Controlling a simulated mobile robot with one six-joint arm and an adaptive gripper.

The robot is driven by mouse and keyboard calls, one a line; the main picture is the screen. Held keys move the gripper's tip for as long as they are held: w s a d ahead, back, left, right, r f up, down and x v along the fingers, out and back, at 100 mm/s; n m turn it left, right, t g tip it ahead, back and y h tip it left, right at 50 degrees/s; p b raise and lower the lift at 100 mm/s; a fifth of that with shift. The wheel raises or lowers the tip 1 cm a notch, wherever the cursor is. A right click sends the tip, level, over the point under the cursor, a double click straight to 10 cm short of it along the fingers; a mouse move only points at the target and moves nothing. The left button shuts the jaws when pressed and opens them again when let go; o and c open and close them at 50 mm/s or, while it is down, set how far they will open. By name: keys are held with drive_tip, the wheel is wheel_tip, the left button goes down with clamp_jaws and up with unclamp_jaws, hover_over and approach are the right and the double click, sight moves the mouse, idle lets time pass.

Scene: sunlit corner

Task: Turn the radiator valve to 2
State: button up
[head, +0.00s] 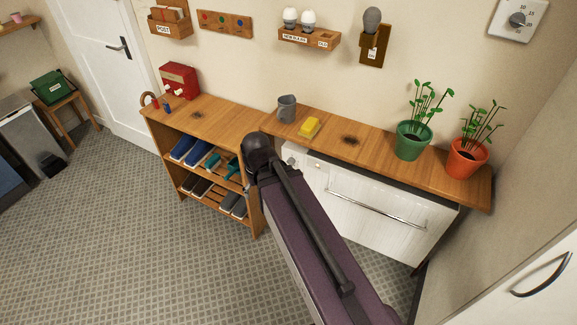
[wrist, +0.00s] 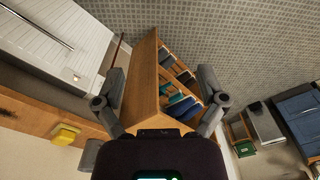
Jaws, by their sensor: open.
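The white radiator (head: 370,205) stands under the wooden shelf in the head view. A small pale round knob (head: 291,160), which looks like its valve, sits at its upper left end, just right of my arm's end. Its markings are too small to read. The radiator (wrist: 50,40) also shows at the upper left of the wrist view, where I cannot make out the valve's setting. My gripper (wrist: 162,90) is open and empty, its two fingers spread in front of the shoe rack. In the head view, my arm hides the fingers.
The wooden shoe rack (head: 205,128) holds several shoes left of my arm. On the shelf (head: 375,147) above the radiator are a grey mug (head: 287,108), a yellow sponge (head: 309,128) and potted plants (head: 412,142). A wall dial (head: 517,19) is upper right.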

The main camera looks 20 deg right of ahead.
drive_tip(key=w+a+f+m+t+y+b, duration=0.2)
drive_tip(key=w+f+m+t+b, duration=0.35)
drive_tip(key=w+b, duration=0.55)
drive_tip(key=w+a+f+m+t+y+b, duration=0.25)
drive_tip(key=w+f+m+t+b, duration=0.35)
drive_tip(key=w+b, duration=0.55)
drive_tip(key=w+d+f+m+t+h+b, duration=0.4)
drive_tip(key=w+d+f+m+t+b, duration=0.2)
drive_tip(key=w+m+b, duration=0.55)
drive_tip(key=m+g+h+b, duration=0.7)
drive_tip(key=m+h+b, duration=0.8)
drive_tip(key=m+b, duration=0.75)
approach(290, 163)
drive_tip(key=v, duration=0.4)
drive_tip(key=shift+w+d+f+m+p, duration=0.1)
drive_tip(key=shift+f+m+p, duration=0.25)
drive_tip(key=shift+m, duration=0.1)
drive_tip(key=shift+w+d, duration=0.15)
drive_tip(key=x, duration=1.3)
drive_tip(key=shift+w+d, duration=0.15)
